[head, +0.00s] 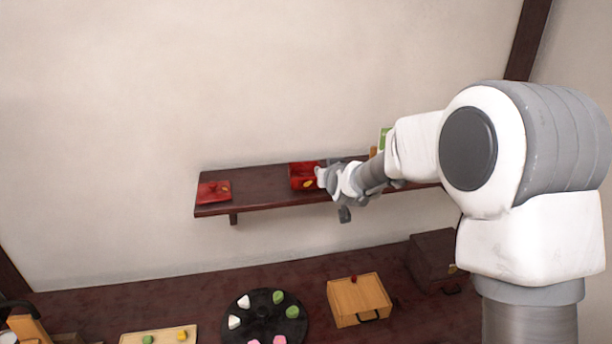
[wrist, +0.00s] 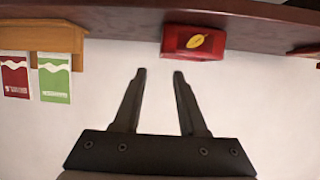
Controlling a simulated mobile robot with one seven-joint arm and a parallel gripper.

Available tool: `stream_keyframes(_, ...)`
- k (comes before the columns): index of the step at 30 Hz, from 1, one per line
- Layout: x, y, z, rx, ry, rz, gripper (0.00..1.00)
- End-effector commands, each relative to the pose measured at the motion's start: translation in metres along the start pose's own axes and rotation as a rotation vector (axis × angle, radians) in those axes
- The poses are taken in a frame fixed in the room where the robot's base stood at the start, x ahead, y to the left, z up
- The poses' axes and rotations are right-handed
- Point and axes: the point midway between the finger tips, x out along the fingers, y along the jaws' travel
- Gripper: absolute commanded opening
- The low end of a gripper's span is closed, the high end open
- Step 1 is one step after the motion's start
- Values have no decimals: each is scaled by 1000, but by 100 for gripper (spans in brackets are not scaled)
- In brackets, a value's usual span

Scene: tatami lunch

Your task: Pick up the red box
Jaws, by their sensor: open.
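The red box (head: 301,176) with a gold leaf mark sits on the dark wall shelf (head: 265,200), near its middle. In the wrist view the red box (wrist: 192,42) is beyond my fingertips, slightly right of the gap between them. My gripper (wrist: 159,72) is open and empty, apart from the box. In the head view my arm's end covers part of the box's right side, and the fingers are hard to make out.
A red lid-like piece (head: 214,191) lies at the shelf's left end. A wooden holder (wrist: 52,57) has red and green packets. Below are a round black tray (head: 247,325), a wooden box (head: 358,298) and a dark box (head: 433,258).

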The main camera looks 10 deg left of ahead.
Motion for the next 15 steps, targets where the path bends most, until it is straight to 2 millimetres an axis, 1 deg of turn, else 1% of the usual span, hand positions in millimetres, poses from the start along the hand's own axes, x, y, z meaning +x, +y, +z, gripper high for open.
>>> stream_keyframes(3,9,0,0,0,-1,0,41)
stream_keyframes(10,19,0,1,1,-1,0,41)
stream_keyframes(15,38,-2,4,2,-2,0,41)
